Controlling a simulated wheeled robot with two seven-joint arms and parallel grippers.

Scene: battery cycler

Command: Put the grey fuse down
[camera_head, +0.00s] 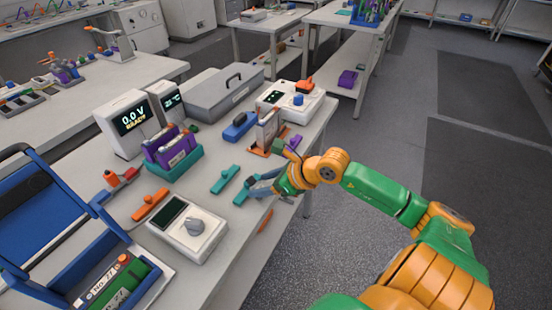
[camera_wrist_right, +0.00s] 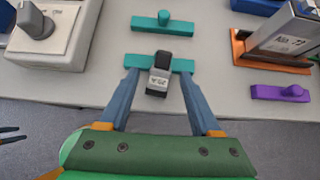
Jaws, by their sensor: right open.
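The grey fuse (camera_wrist_right: 157,82), with a dark top and a pale label, shows in the right wrist view between the two fingers. It is at the near side of a teal bar (camera_wrist_right: 183,65); I cannot tell whether it rests on the bar or the table. My right gripper (camera_wrist_right: 160,73) is open, with a blue finger on each side of the fuse and gaps between. In the head view my right gripper (camera_head: 257,186) is low at the table's right edge, and the fuse cannot be made out there.
A second teal bar (camera_head: 224,178) lies just left of the gripper. A grey box with a dial (camera_head: 188,228), an orange bar (camera_head: 150,204) and a teal rack with purple cells (camera_head: 172,152) stand farther left. An orange-based holder (camera_head: 267,136) stands behind. Floor lies open to the right.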

